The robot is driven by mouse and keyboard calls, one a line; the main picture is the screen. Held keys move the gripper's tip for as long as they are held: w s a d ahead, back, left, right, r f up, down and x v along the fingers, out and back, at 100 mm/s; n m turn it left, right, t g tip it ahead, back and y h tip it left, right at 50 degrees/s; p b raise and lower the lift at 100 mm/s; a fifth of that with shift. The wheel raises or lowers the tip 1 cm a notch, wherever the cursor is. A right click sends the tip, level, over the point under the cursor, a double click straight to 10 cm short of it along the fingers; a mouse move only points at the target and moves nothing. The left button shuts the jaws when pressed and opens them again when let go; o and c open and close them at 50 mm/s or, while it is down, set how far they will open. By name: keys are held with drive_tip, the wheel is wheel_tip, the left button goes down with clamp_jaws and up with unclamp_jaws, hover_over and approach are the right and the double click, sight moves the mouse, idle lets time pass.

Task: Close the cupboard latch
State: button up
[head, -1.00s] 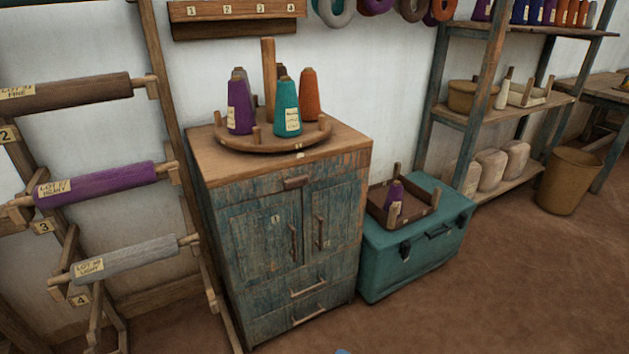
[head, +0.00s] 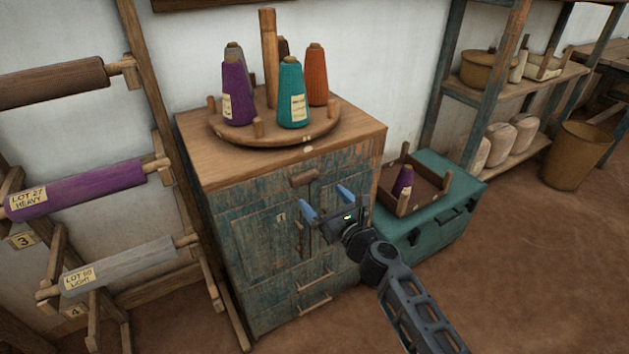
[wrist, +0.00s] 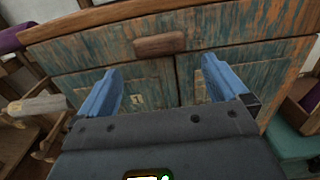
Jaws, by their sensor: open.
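The cupboard (head: 255,239) is worn blue-green wood with two shut doors, upright door handles and two drawer pulls below. The latch, a short wooden bar (head: 304,178), lies roughly level on the front just above the doors. It also shows in the wrist view (wrist: 159,44), above and beyond my fingers. My gripper (head: 325,201) is open and empty in front of the upper doors, its blue fingers a little below the latch. I see no contact with it. My gripper (wrist: 160,88) hides part of the right door in the head view.
A round wooden stand (head: 222,131) with several yarn cones sits on the cupboard top. A teal chest (head: 445,222) with a wooden tray on it stands close at the right. A rack of rolls (head: 75,192) stands at the left. Floor in front is clear.

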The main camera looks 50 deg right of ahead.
sight(307, 181)
drive_tip(key=shift+x, duration=3.45)
drive_tip(key=shift+c, duration=0.4)
drive_tip(key=c, duration=0.7)
drive_tip(key=shift+f, duration=0.1)
